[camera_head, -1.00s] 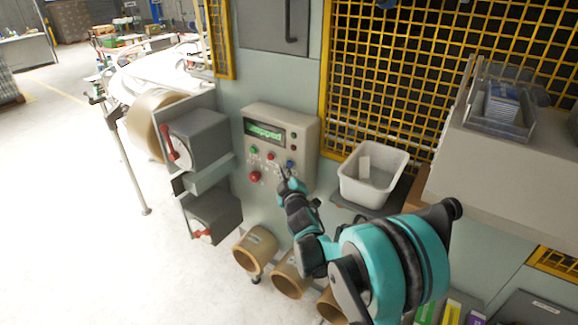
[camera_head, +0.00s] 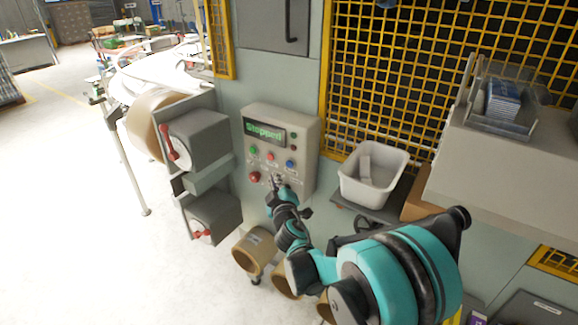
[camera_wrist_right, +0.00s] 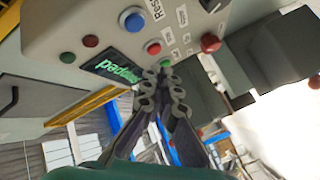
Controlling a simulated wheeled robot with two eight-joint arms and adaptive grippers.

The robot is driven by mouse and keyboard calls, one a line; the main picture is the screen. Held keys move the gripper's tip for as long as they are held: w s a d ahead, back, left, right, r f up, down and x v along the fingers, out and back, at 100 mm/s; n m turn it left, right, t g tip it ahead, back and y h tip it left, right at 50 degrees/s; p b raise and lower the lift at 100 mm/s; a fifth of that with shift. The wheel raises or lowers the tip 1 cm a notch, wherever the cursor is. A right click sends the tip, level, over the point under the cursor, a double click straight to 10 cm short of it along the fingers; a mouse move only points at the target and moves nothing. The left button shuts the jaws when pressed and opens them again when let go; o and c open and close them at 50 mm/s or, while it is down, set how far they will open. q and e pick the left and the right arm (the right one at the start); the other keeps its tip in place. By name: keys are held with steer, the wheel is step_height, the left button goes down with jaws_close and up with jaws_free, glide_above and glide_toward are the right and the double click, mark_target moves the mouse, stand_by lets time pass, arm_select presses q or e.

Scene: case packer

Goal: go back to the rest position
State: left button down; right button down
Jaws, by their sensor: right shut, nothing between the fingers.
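My right gripper (camera_head: 277,181) is shut and empty, in front of the lower part of the control panel (camera_head: 303,133). It appears apart from the panel, but the gap is hard to judge. In the right wrist view the shut fingers (camera_wrist_right: 160,75) point toward the panel. The panel's display (camera_head: 265,133) reads "Stopped" in green. The panel carries a green button (camera_head: 254,150), a red button (camera_head: 270,156), a blue button (camera_head: 290,163) and a larger red knob (camera_head: 255,176). My left gripper is not in view.
A white bin (camera_head: 373,174) stands on a shelf right of the panel. Grey boxes with red handles (camera_head: 198,139) jut out at left. Cardboard rolls (camera_head: 254,250) sit below. A yellow mesh guard (camera_head: 440,60) and a grey ledge (camera_head: 510,150) are at right. Open floor lies left.

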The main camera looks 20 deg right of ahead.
stand_by(0.4)
steer(key=s+d+f+m+g+h+b, duration=0.1)
steer(key=s+d+f+m+g+b, duration=0.15)
steer(key=s, duration=0.25)
steer(key=s+d+f+m+g+h+b, duration=0.1)
steer(key=s+m+b, duration=0.1)
steer(key=s+b, duration=0.15)
steer(key=s+a+f+m+g+y+b, duration=0.2)
steer(key=s+f+g+b, duration=0.1)
steer(key=s+f, duration=0.6)
steer(key=s+a+f+m+g+y+b, duration=0.1)
steer(key=s+f+b, duration=0.4)
steer(key=s, duration=1.2)
step_height(320, 180, down, 4)
steer(key=shift+s+a+r+m+g+y, duration=0.15)
steer(key=shift+a+m+g+y, duration=0.35)
steer(key=shift+a+g, duration=0.7)
steer(key=shift+d, duration=0.1)
